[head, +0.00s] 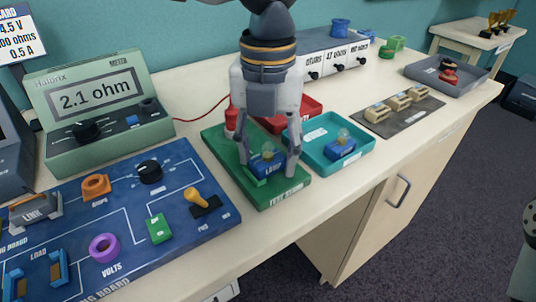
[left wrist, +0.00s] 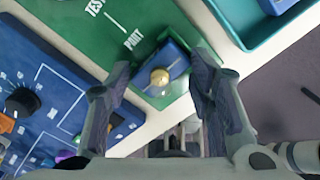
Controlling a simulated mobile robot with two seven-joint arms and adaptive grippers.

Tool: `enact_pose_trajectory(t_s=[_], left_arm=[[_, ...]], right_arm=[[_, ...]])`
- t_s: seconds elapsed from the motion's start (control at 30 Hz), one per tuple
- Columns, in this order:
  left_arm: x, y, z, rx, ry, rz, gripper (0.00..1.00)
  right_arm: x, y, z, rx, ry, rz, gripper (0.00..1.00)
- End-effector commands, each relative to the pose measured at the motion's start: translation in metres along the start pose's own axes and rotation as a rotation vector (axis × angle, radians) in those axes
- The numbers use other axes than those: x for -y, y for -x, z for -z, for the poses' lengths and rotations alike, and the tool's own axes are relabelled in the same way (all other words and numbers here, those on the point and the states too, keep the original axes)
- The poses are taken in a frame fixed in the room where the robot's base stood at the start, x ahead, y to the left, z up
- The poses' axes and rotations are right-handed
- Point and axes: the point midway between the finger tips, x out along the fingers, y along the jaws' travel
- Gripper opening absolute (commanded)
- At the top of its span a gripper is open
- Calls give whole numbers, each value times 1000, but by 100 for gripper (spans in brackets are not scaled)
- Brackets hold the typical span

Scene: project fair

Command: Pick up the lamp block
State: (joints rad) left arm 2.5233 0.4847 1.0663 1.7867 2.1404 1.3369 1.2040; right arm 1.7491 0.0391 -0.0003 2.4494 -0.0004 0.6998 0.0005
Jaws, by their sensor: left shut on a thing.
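My left gripper (head: 266,176) reaches down over the green test board (head: 220,143) in the head view. Its fingers are shut on a blue lamp block (head: 268,164) with a clear bulb on top. In the left wrist view the lamp block (left wrist: 174,62) sits between the two fingers, bulb towards the camera. I cannot tell whether the block touches the board or is just above it. A second, similar lamp block (head: 344,150) sits in the teal tray (head: 366,148) to the right.
A blue circuit board (head: 129,204) with several parts lies at the left, with a meter (head: 108,105) behind it reading 2.1 ohm. A red tray (head: 312,108) is behind the gripper. A grey mat (head: 388,127) with several small blocks and a grey tray (head: 481,79) lie right.

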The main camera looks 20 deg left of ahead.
Motion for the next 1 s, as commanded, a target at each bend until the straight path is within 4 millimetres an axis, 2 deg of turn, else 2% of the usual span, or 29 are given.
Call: enact_pose_trajectory(t_s=[0.17, 0.23, 0.47, 0.6, 0.7, 0.83, 1.0], left_arm=[[0, 20, -1, 6, 1, 1, 16], [0, 37, 0, 9, 2, 3, 16], [58, 98, 14, 9, -4, 0, 16], [99, 112, 23, 3, -4, 0, 16], [119, 121, 27, 1, -2, 0, 16], [133, 130, 30, 2, 0, 1, 16], [137, 144, 33, 7, 1, 2, 16]], right_arm=[[0, 5, 3, -14, 0, 1, 40], [0, 9, 5, -26, 0, 1, 40], [1, 18, 10, -52, 0, 2, 40], [1, 17, 10, -49, 0, 2, 40], [1, 17, 10, -48, 0, 2, 40], [1, 18, 11, -53, 0, 2, 40], [1, 29, 17, -88, 0, 4, 40]])
